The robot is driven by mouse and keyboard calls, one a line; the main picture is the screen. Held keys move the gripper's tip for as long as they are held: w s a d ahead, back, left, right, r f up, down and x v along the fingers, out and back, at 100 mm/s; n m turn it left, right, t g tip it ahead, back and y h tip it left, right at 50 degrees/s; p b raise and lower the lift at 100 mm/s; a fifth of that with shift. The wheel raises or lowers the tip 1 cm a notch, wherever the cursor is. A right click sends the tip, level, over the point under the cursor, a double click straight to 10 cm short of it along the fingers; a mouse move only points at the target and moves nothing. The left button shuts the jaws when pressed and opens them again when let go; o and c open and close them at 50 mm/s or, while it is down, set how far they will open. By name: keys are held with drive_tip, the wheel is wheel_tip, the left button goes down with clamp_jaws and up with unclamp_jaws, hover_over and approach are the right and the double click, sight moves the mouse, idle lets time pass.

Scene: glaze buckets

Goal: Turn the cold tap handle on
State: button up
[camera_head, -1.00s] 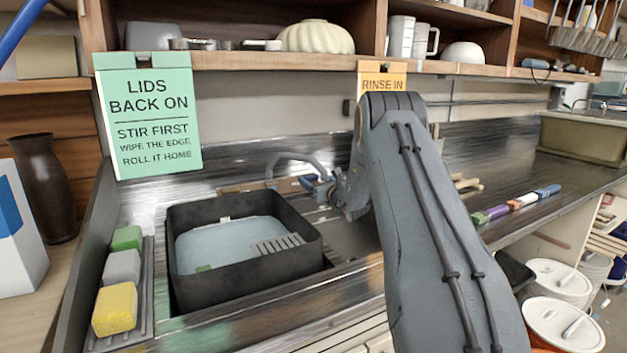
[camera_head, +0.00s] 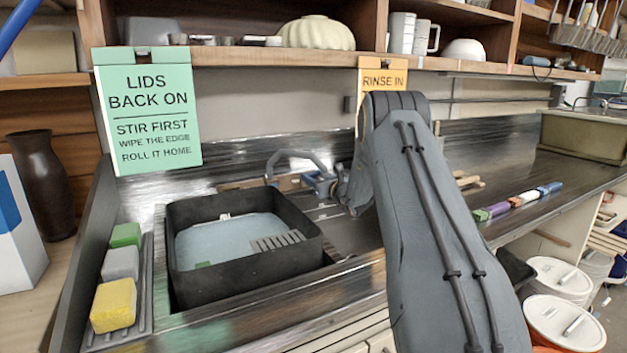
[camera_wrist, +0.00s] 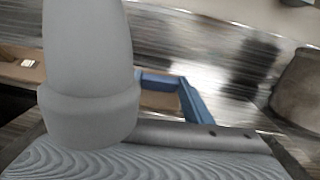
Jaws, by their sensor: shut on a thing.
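The grey tap spout (camera_head: 292,155) arches behind the black basin in the head view. My gripper (camera_head: 320,183) is at the right end of the spout, low over the back of the sink, shut on the blue cold tap handle. My arm and wrist hide much of the tap. In the wrist view, a blue angular part (camera_wrist: 185,98), which looks like the handle, shows behind a grey bar. A large pale grey rounded post (camera_wrist: 90,75) fills the left of that view. The exact contact is hidden, and I cannot tell how far the handle is turned.
The black basin (camera_head: 190,285) holds pale water and stands left of my arm. Green, grey and yellow sponges (camera_head: 114,305) lie at its left. A green sign (camera_head: 148,110) and an orange sign (camera_head: 383,76) hang from the shelf above. Coloured sticks (camera_head: 515,202) lie on the right counter.

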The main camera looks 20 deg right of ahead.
drive_tip(key=n+y+b, duration=0.2)
drive_tip(key=n+g+y+b, duration=0.1)
drive_tip(key=n, duration=0.1)
drive_tip(key=shift+w+d+f+y+b, duration=0.1)
drive_tip(key=shift+d+f+y+b, duration=0.1)
drive_tip(key=shift+d+y+b, duration=0.15)
drive_tip(key=n+g+y+b, duration=0.1)
drive_tip(key=n+y+b, duration=0.1)
drive_tip(key=n, duration=0.1)
drive_tip(key=n+g+y+b, duration=0.2)
drive_tip(key=n+b, duration=0.1)
drive_tip(key=shift+w+d+b, duration=0.15)
drive_tip(key=shift+d+b, duration=0.05)
drive_tip(key=shift+b, duration=0.1)
drive_tip(key=n+g+b, duration=0.1)
drive_tip(key=n+g+y+b, duration=0.1)
drive_tip(key=n+b, duration=0.1)
drive_tip(key=b, duration=0.1)
drive_tip(key=shift+d+r+g+y, duration=0.1)
drive_tip(key=shift+r+g+y, duration=0.15)
drive_tip(key=shift+g, duration=0.15)
drive_tip(key=shift+w+n+g+b, duration=0.1)
drive_tip(key=shift+n+g+b, duration=0.2)
drive_tip(key=shift+n+b, duration=0.2)
drive_tip(key=shift+r+n+g+y+b, duration=0.3)
drive_tip(key=shift+n+g+b, duration=0.15)
drive_tip(key=shift+b, duration=0.35)
drive_tip(key=o, duration=1.1)
drive_tip(key=shift+c, duration=0.2)
